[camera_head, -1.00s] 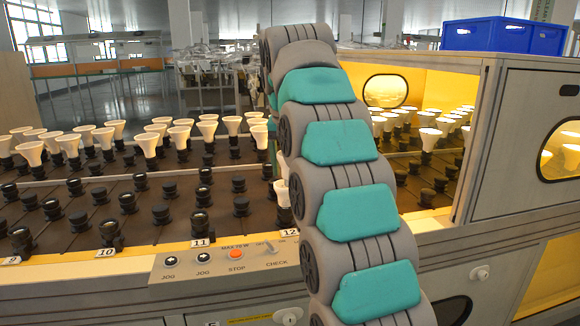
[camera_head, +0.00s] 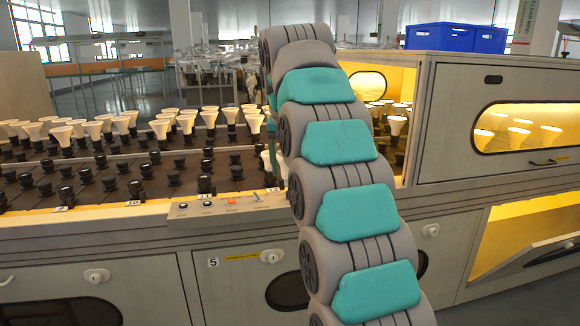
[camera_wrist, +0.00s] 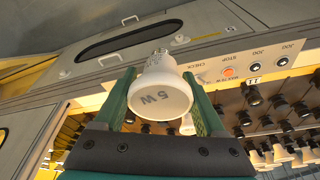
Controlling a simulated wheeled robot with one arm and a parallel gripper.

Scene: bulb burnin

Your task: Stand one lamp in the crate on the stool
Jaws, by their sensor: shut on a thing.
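My gripper (camera_wrist: 163,108) is shut on a white lamp (camera_wrist: 160,88) marked "5 W", held between its two green fingers in the wrist view. The lamp's wide face is toward the wrist camera and its metal base points away. The crate and the stool do not show clearly in either view. Many other white lamps (camera_head: 121,124) stand in black sockets on the machine's deck at left.
The machine's control panel (camera_head: 226,205) runs along its front edge. A lit cabinet (camera_head: 497,120) with a window stands at right, with blue bins (camera_head: 440,37) on top. A lower flap (camera_head: 548,258) hangs open at right. Open floor (camera_head: 510,305) shows at bottom right.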

